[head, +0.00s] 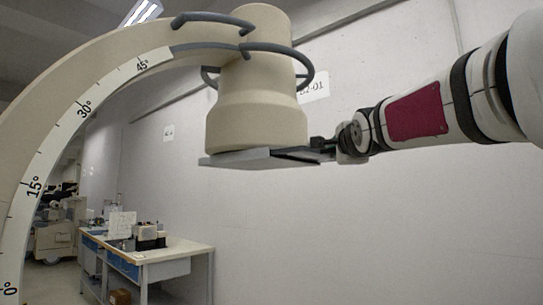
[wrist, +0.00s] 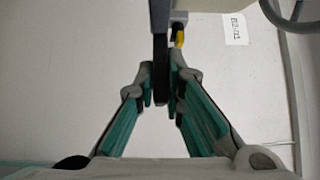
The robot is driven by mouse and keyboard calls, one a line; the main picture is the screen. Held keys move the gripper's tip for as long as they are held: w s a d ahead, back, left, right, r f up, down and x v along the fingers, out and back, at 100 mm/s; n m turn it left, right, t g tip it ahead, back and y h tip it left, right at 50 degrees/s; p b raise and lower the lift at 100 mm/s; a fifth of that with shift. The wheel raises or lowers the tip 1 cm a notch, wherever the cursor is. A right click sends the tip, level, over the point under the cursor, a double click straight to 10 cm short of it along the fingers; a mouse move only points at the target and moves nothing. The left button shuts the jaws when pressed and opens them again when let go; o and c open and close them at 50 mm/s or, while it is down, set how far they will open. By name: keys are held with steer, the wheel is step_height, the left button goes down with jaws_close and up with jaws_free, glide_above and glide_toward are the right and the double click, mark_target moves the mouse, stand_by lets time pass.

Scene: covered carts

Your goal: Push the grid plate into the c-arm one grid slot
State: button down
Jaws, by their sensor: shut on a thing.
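The c-arm one (head: 256,95) is a large cream arc with degree marks and a cylindrical head. Under the head is a flat grey grid slot housing (head: 240,160), its opening toward the right. The dark thin grid plate (head: 298,155) shows at the housing's right side, apparently partly inside; how deep it sits is hidden. My gripper (head: 326,150) is at the plate's outer end, right of the housing. In the wrist view, my gripper (wrist: 161,92) has its green-padded fingers closed on the dark plate (wrist: 160,70), seen edge-on. A small yellow piece (wrist: 179,38) shows beside the plate.
Curved grey handle bars (head: 300,75) ring the c-arm head above the slot. A workbench (head: 150,265) with equipment stands low at the left back.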

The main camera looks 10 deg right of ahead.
mark_target(324, 152)
steer(key=shift+w+a+b, duration=0.25)
steer(key=shift+a+b, duration=0.05)
steer(key=shift+b, duration=0.75)
steer(key=shift+w+a+b, duration=0.9)
steer(key=shift+w+b, duration=0.2)
steer(key=shift+b, duration=1.05)
steer(key=shift+w+a+b, duration=0.85)
steer(key=shift+w+b, duration=0.05)
steer(key=shift+w, duration=0.15)
steer(key=shift+w+a+b, duration=0.8)
steer(key=shift+w+b, duration=0.05)
steer(key=shift+w, duration=0.2)
steer(key=c, duration=1.6)
jaws_free()
steer(key=s, duration=0.4)
steer(key=s+a, duration=0.1)
steer(key=s, duration=0.3)
steer(key=s+a, duration=0.1)
steer(key=s, duration=0.2)
steer(key=shift+s+f, duration=0.15)
steer(key=shift+s, duration=0.25)
